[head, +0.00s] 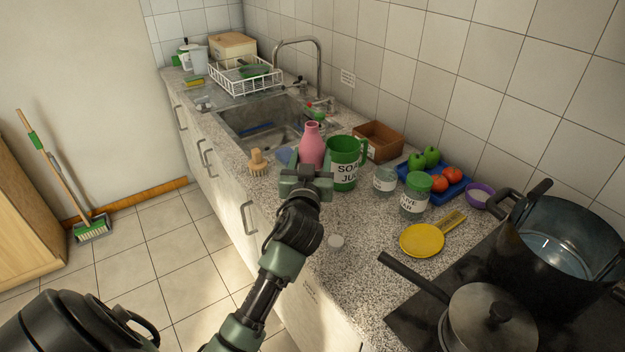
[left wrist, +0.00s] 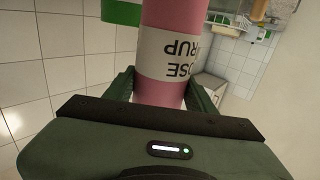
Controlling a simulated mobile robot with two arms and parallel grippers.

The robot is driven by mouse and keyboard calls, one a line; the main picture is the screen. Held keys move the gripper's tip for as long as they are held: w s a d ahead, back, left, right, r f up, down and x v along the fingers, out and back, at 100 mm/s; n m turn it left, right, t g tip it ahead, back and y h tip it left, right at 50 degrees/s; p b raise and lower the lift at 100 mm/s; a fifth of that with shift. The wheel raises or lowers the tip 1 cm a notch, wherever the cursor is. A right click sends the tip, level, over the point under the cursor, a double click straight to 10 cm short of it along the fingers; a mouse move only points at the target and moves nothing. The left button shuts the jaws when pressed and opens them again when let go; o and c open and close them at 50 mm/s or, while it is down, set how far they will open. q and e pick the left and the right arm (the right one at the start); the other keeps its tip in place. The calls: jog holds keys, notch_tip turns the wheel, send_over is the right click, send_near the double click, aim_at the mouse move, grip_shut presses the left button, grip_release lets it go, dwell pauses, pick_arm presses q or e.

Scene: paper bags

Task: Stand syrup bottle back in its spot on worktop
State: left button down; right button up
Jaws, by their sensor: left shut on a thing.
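The syrup bottle (head: 312,146) is pink, with a narrow neck, and stands upright above the worktop (head: 345,270) in front of the sink. In the left wrist view the bottle (left wrist: 172,92) shows a white label reading "OSE ...RUP". My left gripper (head: 308,172) is shut on the bottle, with a finger on each side in the left wrist view (left wrist: 165,92). The gripper hides the bottle's base in the head view, so I cannot tell whether it touches the worktop. My right gripper is not in view.
A green soap jug (head: 345,165) stands close right of the bottle. A wooden brush (head: 257,162) lies to its left, by the sink (head: 262,122).

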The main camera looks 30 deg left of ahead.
pick_arm(q)
notch_tip(320, 180, down, 6)
jog(key=shift+f+b, duration=0.1)
jog(key=shift+b, duration=0.2)
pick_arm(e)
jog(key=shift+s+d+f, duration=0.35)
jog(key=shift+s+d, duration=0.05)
pick_arm(q)
jog(key=shift+f, duration=0.1)
jog(key=shift+f, duration=0.15)
jog(key=c, duration=0.5)
grip_release()
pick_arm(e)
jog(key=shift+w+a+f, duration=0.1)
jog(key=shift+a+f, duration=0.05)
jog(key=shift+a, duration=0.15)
